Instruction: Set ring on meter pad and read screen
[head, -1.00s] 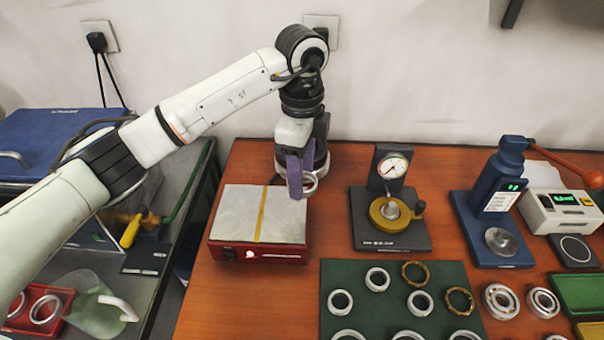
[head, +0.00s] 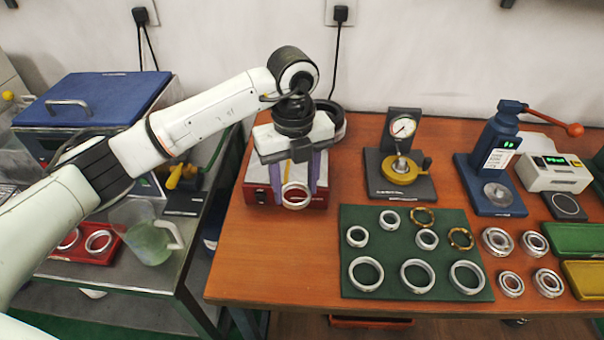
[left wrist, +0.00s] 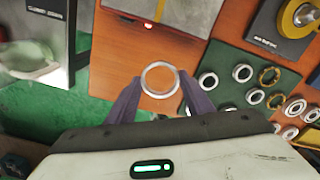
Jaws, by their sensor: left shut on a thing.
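My left gripper (head: 296,190) is shut on a silver ring (head: 295,202), held between its purple fingers in front of the red box. In the left wrist view the ring (left wrist: 159,91) sits upfront between the two fingertips, with the orange table behind it. The white meter (head: 553,172) with a small lit green screen (head: 556,161) stands at the right back of the table. Its black pad (head: 581,214), marked with a pale circle, lies in front of it with nothing on it. The screen's figures are too small to read. My right gripper is not in view.
The red box (head: 258,193) is partly behind my gripper. A dial gauge stand (head: 390,189) and a blue press (head: 487,200) with an orange lever stand between gripper and meter. A green mat (head: 392,289) holds several rings. Several bearings (head: 497,240) and trays (head: 586,239) lie right.

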